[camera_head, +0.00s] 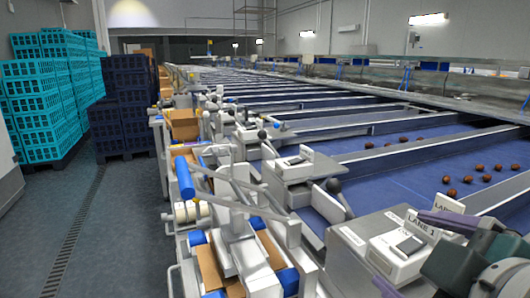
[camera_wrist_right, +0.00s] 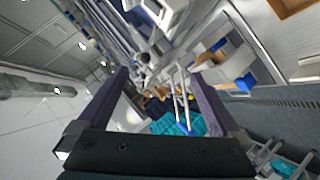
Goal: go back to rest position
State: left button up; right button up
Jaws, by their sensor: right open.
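My right gripper (camera_head: 418,252) is at the lower right of the head view, close to the lane control boxes. Its two purple fingers stand apart, with nothing seen between them. In the right wrist view the open fingers (camera_wrist_right: 157,75) frame a tilted view of the hall and machinery. My left gripper is in neither view. Several brown dates (camera_head: 453,192) lie on the blue belt (camera_head: 400,176) at the right, apart from my gripper.
A control box labelled LANE 1 (camera_head: 352,240) stands beside my right gripper. Metal lane frames with blue rollers (camera_head: 185,178) run along the line. Teal crates (camera_head: 38,110) and dark blue crates (camera_head: 125,100) are stacked at the left. The grey floor (camera_head: 95,225) between is clear.

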jog(key=s+d+f+m+g, duration=0.1)
jog(key=s+f+m+g, duration=0.3)
jog(key=s, duration=0.6)
jog(key=s+d+f+m+g, duration=0.2)
jog(key=s+f+m+g, duration=0.25)
jog(key=s, duration=0.55)
notch_tip(320, 180, up, 33)
jog(key=p, duration=3.2)
jog(key=shift+s+a+y, duration=0.15)
jog(key=shift+a+y, duration=0.15)
jog(key=shift+f+g, duration=0.1)
jog(key=shift+g, duration=0.15)
